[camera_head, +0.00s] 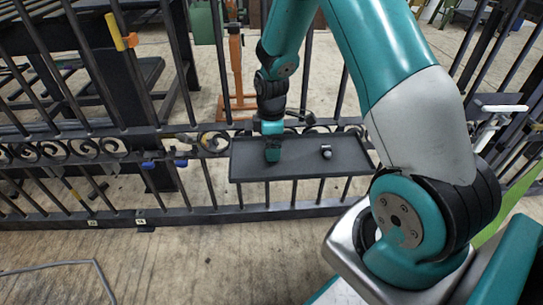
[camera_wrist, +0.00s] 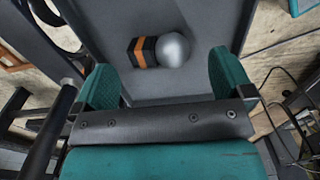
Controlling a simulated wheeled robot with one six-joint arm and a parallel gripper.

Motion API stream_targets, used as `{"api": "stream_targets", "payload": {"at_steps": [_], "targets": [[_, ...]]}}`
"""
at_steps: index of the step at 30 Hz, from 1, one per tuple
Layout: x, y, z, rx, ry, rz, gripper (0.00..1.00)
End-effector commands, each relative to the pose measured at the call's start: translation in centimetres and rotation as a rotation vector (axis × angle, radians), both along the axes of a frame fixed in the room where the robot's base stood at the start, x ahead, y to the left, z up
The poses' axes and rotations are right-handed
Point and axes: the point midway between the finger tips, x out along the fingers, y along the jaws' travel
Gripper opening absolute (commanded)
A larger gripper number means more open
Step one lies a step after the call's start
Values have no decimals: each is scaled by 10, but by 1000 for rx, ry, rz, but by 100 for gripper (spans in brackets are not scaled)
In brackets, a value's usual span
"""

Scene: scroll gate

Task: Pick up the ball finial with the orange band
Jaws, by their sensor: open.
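The ball finial (camera_wrist: 158,51) lies on its side on the dark tray (camera_wrist: 170,93) in the wrist view. It has a silver ball at the right and a black block with an orange band at the left. The head view shows a small finial (camera_head: 326,151) on the right part of the tray (camera_head: 250,172); its band cannot be made out there. My gripper (camera_head: 272,153) is low over the left part of the tray, left of the finial. In the wrist view my gripper (camera_wrist: 166,80) is open, with nothing between its fingers; the finial lies apart, beyond the fingertips.
A black barred gate (camera_head: 60,150) with scrollwork runs behind the tray. A small rounded piece (camera_head: 309,118) sits near the gate rail behind the tray. The tray has a raised rim. Its surface between my gripper and the finial is bare.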

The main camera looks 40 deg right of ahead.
Motion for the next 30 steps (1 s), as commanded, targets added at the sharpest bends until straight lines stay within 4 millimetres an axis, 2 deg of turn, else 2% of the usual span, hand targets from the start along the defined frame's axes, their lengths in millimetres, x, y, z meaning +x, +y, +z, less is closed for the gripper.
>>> {"api": "stream_targets", "payload": {"at_steps": [1, 4, 7, 12, 13, 14, 21, 30], "targets": [[0, 0, -14, 1, 1, 0, 99], [0, 0, -28, 0, 2, 0, 99], [0, -1, -34, -1, -1, 0, 99], [0, -1, -33, 0, -1, 0, 99], [0, -1, -33, 0, -1, 0, 96], [0, -1, -33, 0, -1, 0, 89], [0, -1, -33, -1, -1, -1, 36], [1, -1, -29, 0, -2, 0, 35]]}}
